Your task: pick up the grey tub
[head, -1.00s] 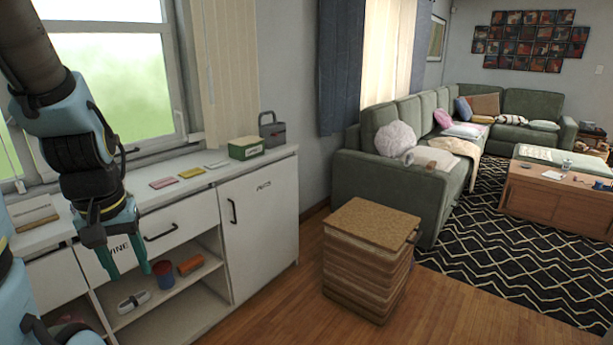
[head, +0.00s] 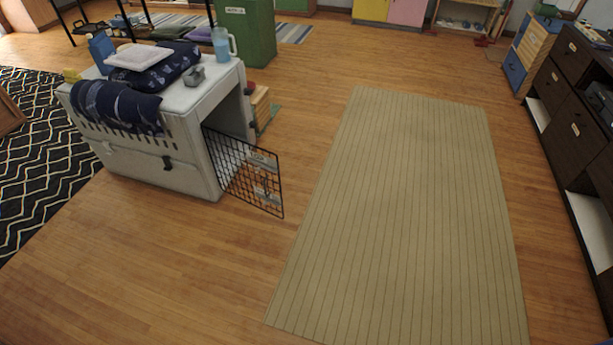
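On top of the white pet crate (head: 185,185) at the upper left is a small grey vessel (head: 194,76). It is too small to tell whether it is the grey tub. No other grey tub shows in this view. My gripper is not in view.
The crate's wire door (head: 245,175) stands open over the wooden floor. A blue jug (head: 222,44) and folded dark blue cloths (head: 115,105) are on the crate. A green cabinet (head: 247,35) stands behind. A striped beige rug (head: 410,210) lies clear; dark drawers (head: 575,75) line the right.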

